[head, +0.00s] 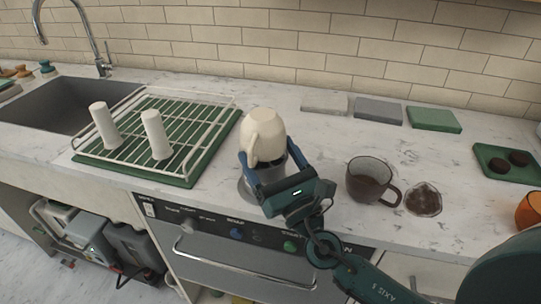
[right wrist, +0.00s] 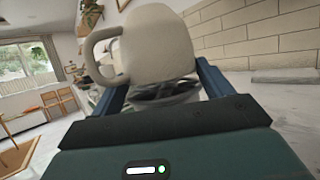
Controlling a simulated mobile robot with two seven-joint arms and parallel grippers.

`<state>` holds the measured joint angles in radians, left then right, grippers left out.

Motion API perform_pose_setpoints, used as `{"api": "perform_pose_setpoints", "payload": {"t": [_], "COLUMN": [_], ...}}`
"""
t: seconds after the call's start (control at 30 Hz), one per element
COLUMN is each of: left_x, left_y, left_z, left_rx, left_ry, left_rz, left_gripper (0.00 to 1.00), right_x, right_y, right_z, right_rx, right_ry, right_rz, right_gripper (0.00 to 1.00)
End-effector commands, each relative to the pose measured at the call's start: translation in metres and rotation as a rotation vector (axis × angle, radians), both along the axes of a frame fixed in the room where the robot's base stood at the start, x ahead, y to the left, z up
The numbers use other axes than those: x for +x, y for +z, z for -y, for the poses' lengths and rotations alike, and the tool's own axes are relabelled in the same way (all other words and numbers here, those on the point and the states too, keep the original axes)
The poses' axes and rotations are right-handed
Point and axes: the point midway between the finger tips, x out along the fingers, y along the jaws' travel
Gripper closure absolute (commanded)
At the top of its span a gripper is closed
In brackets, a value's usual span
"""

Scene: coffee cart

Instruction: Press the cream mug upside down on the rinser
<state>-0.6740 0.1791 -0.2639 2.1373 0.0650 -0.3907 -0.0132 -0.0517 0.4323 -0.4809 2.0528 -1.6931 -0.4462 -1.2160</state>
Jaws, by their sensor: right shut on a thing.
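The cream mug (head: 265,133) is upside down, its closed base up and its handle toward the left front. It sits over the rinser (head: 247,184), a grey metal round unit on the counter; I cannot tell whether the rim is pressed down on it. My right gripper (head: 270,163) is shut on the mug, a finger on each side. In the right wrist view, the mug (right wrist: 160,42) stands between the fingers, with a dark grated part (right wrist: 165,90) below it. My left gripper is not in view.
A dark brown mug (head: 366,182) and a small dish of dark grounds (head: 424,199) are right of my gripper. Folded cloths (head: 378,111) lie along the wall. A green tray (head: 500,174) is far right.

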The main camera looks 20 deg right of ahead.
Motion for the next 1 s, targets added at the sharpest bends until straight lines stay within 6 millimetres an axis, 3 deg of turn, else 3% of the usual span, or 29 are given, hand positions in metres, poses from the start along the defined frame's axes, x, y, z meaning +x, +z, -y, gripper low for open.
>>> {"api": "perform_pose_setpoints", "payload": {"t": [0.33, 0.8, 1.0], "left_x": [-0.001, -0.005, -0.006], "left_y": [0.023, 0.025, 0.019], "left_z": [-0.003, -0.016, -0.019], "left_rx": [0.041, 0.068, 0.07], "left_ry": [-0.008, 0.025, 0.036], "left_rz": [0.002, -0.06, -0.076], "left_gripper": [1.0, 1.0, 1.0], "right_x": [0.0, 0.0, 0.0], "right_y": [0.032, 0.069, 0.071], "right_z": [0.0, 0.0, 0.0], "right_rx": [0.001, 0.001, 0.001], "right_ry": [-0.001, -0.001, -0.001], "right_rz": [0.002, 0.003, 0.002], "right_gripper": [0.59, 0.59, 0.59]}}
